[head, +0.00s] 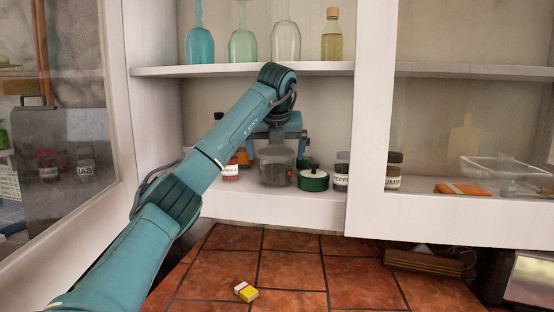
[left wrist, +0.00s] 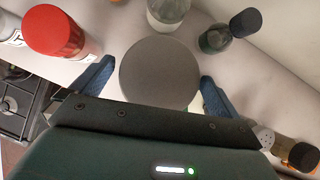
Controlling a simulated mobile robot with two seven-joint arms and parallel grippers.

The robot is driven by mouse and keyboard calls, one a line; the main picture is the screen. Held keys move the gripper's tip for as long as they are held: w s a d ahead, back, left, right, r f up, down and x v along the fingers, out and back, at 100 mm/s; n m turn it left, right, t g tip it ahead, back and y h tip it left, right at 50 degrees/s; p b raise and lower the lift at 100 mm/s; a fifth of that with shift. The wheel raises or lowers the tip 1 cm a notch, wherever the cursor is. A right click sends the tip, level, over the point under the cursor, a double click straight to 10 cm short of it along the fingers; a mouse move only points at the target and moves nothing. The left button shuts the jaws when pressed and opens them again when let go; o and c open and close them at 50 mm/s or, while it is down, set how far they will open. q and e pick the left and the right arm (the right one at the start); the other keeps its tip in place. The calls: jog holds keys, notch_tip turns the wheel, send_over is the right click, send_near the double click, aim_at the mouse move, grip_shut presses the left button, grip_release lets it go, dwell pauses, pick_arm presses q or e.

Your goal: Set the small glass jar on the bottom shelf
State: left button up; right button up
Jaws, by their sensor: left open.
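The small glass jar (head: 277,168) with a grey lid stands upright on the bottom shelf (head: 270,205) of the open cabinet. My left gripper (head: 275,150) reaches down over it from above, partly hidden behind my own arm. In the left wrist view the jar's round grey lid (left wrist: 160,70) lies between the two blue fingers of my left gripper (left wrist: 153,84). The fingers are open, one on each side of the lid, with small gaps visible. The jar's body is mostly hidden under its lid there. My right gripper is not in view.
A green pot (head: 314,181) and a pepper jar (head: 341,178) stand close on the right. Bottles (head: 243,45) line the upper shelf (head: 300,69). A small yellow box (head: 246,292) lies on the tiled counter (head: 290,270).

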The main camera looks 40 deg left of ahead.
aim_at(276, 155)
pick_arm(q)
jog(key=shift+s+d+r+b, duration=0.3)
jog(key=shift+s+d+b, duration=0.05)
jog(key=shift+s+d, duration=0.25)
jog(key=shift+s+d+r+b, duration=0.25)
jog(key=shift+s+d+b, duration=0.1)
jog(key=shift+s+d, duration=0.25)
jog(key=shift+s+d+r, duration=0.4)
jog(key=shift+s+r, duration=0.05)
jog(key=shift+s, duration=0.15)
jog(key=s+d+p, duration=0.1)
jog(key=s+d, duration=0.4)
jog(key=s, duration=0.1)
jog(key=shift+d+f, duration=0.25)
jog(key=shift+d, duration=0.1)
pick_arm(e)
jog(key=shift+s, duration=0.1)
